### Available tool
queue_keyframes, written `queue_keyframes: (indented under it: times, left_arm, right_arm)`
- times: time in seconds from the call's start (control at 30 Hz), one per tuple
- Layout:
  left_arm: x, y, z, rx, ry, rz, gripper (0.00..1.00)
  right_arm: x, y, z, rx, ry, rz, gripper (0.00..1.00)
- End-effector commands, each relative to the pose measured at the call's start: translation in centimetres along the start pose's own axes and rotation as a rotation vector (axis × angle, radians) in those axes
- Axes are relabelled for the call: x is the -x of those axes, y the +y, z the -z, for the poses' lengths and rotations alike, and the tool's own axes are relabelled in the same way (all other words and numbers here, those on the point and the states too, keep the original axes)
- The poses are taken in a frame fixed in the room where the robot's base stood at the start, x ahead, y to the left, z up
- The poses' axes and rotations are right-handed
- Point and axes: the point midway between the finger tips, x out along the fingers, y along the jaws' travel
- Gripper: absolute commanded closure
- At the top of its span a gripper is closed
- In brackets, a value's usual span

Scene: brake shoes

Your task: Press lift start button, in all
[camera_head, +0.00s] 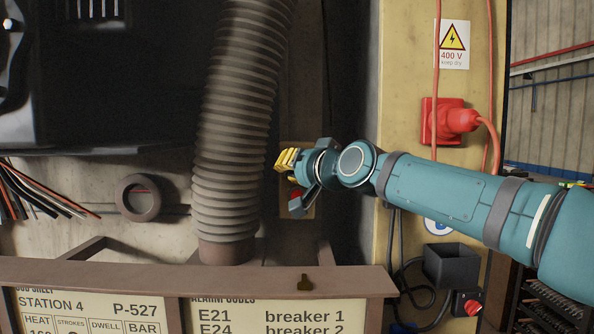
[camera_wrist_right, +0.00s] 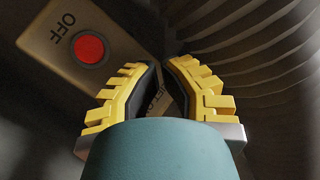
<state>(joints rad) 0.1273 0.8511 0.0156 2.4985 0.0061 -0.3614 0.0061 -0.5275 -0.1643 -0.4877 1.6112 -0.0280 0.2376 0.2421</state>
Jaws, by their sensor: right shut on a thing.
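A beige control box (camera_wrist_right: 125,32) with a round red button (camera_wrist_right: 90,49) marked OFF fills the upper left of the right wrist view. Part of its lettering shows between the fingers; a start button cannot be made out. The box (camera_head: 311,205) is mostly hidden behind my right gripper (camera_head: 287,160) in the head view. The gripper's yellow fingers (camera_wrist_right: 164,62) are drawn close together at the tips, beside the red button. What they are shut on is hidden. Whether they touch the box cannot be told. My left gripper is not in view.
A ribbed grey hose (camera_head: 241,120) hangs just left of the gripper. A red plug and socket (camera_head: 447,121) sit on the yellow post at right, below a 400 V sign (camera_head: 453,45). A brown-framed board (camera_head: 190,280) crosses the front left.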

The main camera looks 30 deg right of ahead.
Motion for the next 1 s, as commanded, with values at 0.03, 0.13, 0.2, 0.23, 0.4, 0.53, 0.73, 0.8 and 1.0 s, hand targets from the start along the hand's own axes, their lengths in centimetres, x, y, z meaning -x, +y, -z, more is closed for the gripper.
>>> queue_keyframes:
  times: [0.03, 0.13, 0.2, 0.23, 0.4, 0.53, 0.73, 0.8, 1.0]
  left_arm:
    - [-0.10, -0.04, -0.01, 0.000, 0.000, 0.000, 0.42]
    - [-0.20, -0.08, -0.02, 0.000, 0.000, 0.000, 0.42]
    - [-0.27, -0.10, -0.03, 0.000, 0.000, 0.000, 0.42]
    - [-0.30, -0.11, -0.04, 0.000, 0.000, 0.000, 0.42]
    - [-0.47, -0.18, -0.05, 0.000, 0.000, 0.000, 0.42]
    - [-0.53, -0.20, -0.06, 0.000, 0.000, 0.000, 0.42]
    - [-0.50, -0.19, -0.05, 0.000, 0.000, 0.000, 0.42]
    - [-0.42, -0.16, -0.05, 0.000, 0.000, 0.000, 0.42]
    - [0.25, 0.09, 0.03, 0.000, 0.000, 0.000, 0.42]
  right_arm:
    - [-0.06, 0.04, -0.01, 0.000, 0.000, 0.000, 1.00]
    - [-0.15, 0.07, 0.03, -0.001, 0.000, 0.000, 1.00]
    - [-0.20, 0.09, 0.04, -0.001, 0.000, 0.001, 1.00]
    - [-0.23, 0.10, 0.05, -0.002, 0.000, 0.001, 1.00]
    - [-0.35, 0.14, 0.12, -0.001, 0.000, 0.001, 1.00]
    - [-0.39, 0.18, 0.22, 0.000, 0.000, 0.001, 1.00]
    - [-0.38, 0.18, 0.23, -0.001, 0.000, 0.001, 1.00]
    - [-0.31, 0.16, 0.22, -0.001, 0.000, 0.000, 1.00]
    - [0.46, -0.14, -0.06, -0.004, -0.001, -0.002, 1.00]
